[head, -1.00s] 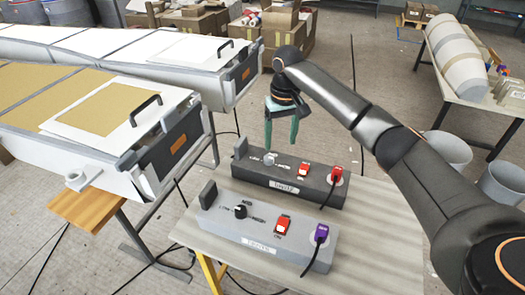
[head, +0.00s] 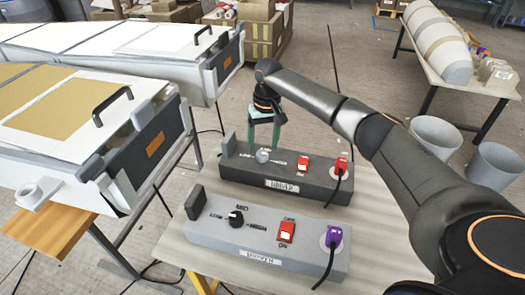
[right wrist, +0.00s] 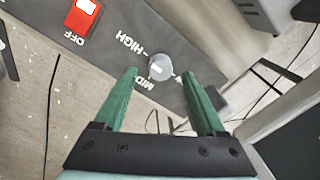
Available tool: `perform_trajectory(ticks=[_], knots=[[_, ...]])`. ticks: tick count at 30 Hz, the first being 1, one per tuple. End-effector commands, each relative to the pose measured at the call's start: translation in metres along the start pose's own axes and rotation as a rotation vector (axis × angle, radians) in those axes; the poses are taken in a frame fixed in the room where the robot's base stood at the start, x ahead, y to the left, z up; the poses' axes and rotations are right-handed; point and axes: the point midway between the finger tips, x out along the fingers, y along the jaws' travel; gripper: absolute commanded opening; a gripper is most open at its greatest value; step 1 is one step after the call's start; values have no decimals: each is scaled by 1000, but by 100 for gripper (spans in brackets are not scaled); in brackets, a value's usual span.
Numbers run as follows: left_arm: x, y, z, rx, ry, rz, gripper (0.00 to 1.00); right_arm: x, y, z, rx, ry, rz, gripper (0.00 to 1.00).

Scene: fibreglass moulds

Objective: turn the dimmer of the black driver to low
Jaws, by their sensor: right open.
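The black driver (head: 318,190) is the dark box at the back of the small table. Its pale round dimmer knob (head: 262,156) is near its left end. In the right wrist view the knob (right wrist: 161,67) lies between the fingertips, near the printed words MID and HIGH. I cannot tell its exact setting. My right gripper (head: 265,148), with green fingers, is open and points down over the knob; it also shows in the right wrist view (right wrist: 158,74). A gap shows on both sides, and I see no grip on the knob. My left gripper is not in view.
A red switch (head: 302,163) and a red plug (head: 341,164) are on the black driver. A grey driver (head: 205,231) with a black knob (head: 236,218) and purple plug (head: 334,236) stands in front. White moulds (head: 140,140) are at left, grey bins (head: 436,137) at right.

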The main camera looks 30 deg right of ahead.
Motion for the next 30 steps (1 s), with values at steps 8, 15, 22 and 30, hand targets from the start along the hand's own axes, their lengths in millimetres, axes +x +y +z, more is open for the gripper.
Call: perform_trajectory(ticks=[8,15,22,30], knots=[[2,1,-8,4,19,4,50,25,0,0,-1,0,0,73],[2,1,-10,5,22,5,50,26,0,0,-1,1,-1,73],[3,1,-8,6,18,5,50,26,0,0,-1,1,-1,51],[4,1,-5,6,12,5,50,26,0,0,-1,1,0,21]])
